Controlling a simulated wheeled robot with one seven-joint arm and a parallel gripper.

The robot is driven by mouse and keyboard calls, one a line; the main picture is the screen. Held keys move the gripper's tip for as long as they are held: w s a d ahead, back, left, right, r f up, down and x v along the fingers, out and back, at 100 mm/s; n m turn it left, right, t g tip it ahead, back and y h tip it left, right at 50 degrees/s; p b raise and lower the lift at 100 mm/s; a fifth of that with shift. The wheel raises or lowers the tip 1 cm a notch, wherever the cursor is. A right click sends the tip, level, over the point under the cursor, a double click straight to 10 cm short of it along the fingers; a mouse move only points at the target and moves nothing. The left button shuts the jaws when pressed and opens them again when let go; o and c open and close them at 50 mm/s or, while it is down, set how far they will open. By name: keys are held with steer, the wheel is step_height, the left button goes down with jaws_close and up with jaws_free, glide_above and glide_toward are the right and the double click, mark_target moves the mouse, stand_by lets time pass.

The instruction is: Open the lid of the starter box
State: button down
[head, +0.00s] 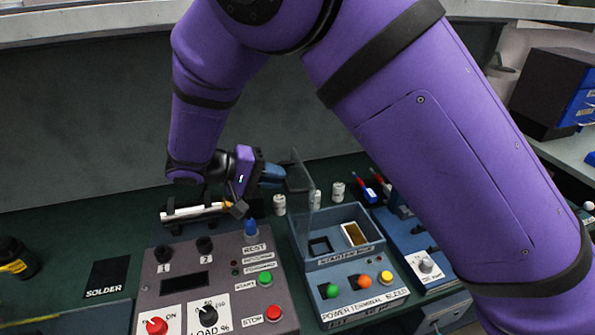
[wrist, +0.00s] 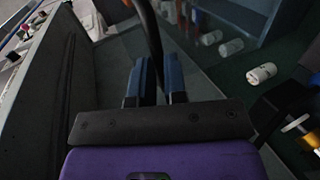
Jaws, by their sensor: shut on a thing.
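The starter box (head: 318,262) is a blue-grey box in the middle of the bench in the head view. Its lid (head: 299,172) stands raised at the back left of the box, and the compartments inside are exposed. My gripper (head: 281,174) is at the lid's left side, shut on it. In the wrist view, my gripper's two blue fingers (wrist: 155,80) are close together, with a thin dark edge (wrist: 151,35) running between them. The lid's hinge is not clear in either view.
A grey control panel (head: 190,282) with knobs and buttons is left of the box. A blue unit (head: 424,268) is to its right. Several small white cylinders, including one (head: 338,191), stand behind. My arm covers much of the right side.

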steer(key=s+a+f, duration=0.1)
steer(key=a+f, duration=0.2)
steer(key=a, duration=0.2)
steer(key=shift+s+a, duration=0.15)
steer(key=shift+a, duration=0.1)
steer(key=c, duration=1.2)
jaws_free()
steer(key=shift+o, duration=0.2)
steer(key=shift+r, duration=0.15)
steer(key=v, duration=1)
steer(key=shift+a+r, duration=0.15)
steer(key=shift+a, duration=0.25)
